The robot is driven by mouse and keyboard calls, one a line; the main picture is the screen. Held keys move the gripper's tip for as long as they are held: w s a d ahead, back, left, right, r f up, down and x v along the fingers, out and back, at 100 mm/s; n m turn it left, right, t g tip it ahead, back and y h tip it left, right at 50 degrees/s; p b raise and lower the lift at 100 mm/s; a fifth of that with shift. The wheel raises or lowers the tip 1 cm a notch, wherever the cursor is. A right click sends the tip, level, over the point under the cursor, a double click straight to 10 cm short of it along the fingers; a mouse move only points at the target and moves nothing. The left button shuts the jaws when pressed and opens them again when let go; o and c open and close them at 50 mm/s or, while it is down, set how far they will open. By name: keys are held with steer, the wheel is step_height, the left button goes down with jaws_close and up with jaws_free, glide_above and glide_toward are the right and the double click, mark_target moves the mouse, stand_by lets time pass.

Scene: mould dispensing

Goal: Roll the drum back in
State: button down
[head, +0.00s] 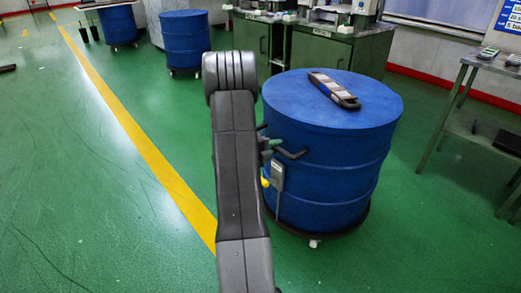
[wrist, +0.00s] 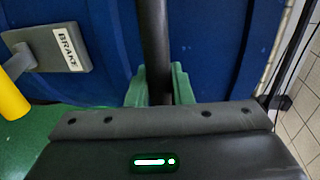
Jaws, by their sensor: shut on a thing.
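The blue drum (head: 325,180) stands upright on a low dark wheeled base (head: 318,238) in the head view. It fills the back of the wrist view (wrist: 215,45). A dark bar handle (head: 293,154) sticks out of its near left side. My gripper (wrist: 159,88) has its green fingers on both sides of the handle bar (wrist: 154,40) and is shut on it. In the head view my gripper (head: 269,147) is partly hidden behind my arm. A grey box marked BRAKE (wrist: 62,48) with a yellow-ended lever (wrist: 12,100) sits left of the handle.
A long dark device (head: 333,90) lies on the drum's lid. Two other blue drums (head: 186,40) (head: 118,24) stand further back. Green cabinets (head: 325,48) are behind the drum, and a metal table (head: 480,120) is at right. The green floor left of the yellow line (head: 150,150) is mostly clear.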

mark_target(285, 134)
steer(key=r+p+x, duration=0.1)
steer(key=r+x, duration=0.1)
steer(key=x, duration=0.8)
steer(key=r+p+x, duration=0.1)
steer(key=r+x, duration=0.1)
steer(key=x, duration=0.8)
steer(key=shift+w+d+r, duration=0.25)
steer(key=shift+d, duration=0.1)
steer(key=c, duration=1.3)
jaws_free()
steer(key=shift+d+f, duration=0.1)
steer(key=shift+d, duration=0.05)
steer(key=shift+c, duration=0.2)
steer(key=p+v, duration=0.3)
steer(key=v, duration=1)
steer(key=shift+s+a, duration=0.15)
steer(key=shift+a, duration=0.2)
